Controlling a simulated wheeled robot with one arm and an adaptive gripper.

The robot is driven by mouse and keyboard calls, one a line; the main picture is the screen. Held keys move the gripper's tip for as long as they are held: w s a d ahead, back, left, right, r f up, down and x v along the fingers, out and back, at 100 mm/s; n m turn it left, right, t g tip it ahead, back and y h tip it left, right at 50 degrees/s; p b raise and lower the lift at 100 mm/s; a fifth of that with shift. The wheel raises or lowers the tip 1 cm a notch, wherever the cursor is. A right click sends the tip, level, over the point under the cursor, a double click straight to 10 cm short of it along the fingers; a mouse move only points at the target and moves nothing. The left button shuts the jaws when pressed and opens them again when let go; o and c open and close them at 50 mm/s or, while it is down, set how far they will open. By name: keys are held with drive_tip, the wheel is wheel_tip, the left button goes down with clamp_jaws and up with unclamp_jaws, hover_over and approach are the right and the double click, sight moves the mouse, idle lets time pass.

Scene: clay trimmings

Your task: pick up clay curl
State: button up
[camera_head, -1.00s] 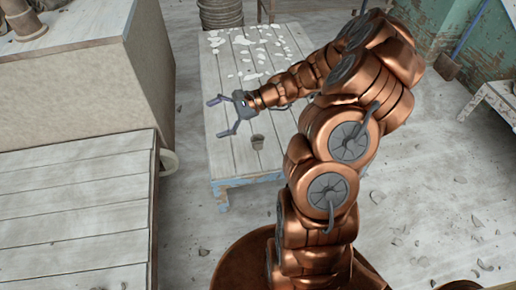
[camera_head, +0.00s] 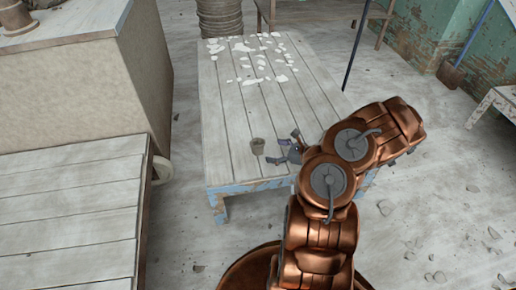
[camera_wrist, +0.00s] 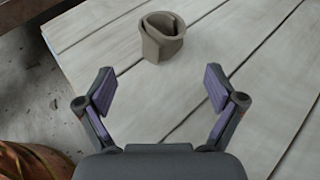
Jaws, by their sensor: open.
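The clay curl (camera_head: 257,146) is a small grey-brown rolled piece on the near part of the low plank table. In the wrist view the clay curl (camera_wrist: 162,37) shows as a rolled strip with a spiral top, standing on the pale planks, ahead of the fingertips and roughly between their lines. My gripper (camera_wrist: 161,86) is open and empty, with purple pads facing each other. In the head view my gripper (camera_head: 285,147) is just right of the curl and partly hidden by my copper arm.
The plank table (camera_head: 240,110) has chipped blue edges. Several white flat pieces (camera_head: 262,60) lie scattered on its far part. A plank-topped bench (camera_head: 70,215) and a large pale block (camera_head: 80,90) stand to the left. Debris lies on the floor at right.

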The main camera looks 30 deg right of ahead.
sight(264, 149)
drive_tip(key=shift+b+x, duration=1.3)
drive_tip(key=shift+x, duration=1.95)
drive_tip(key=shift+w+d, duration=0.1)
drive_tip(key=shift+d, duration=0.05)
drive_tip(key=shift+c, duration=0.2)
drive_tip(key=shift+r, duration=0.1)
drive_tip(key=c, duration=1.3)
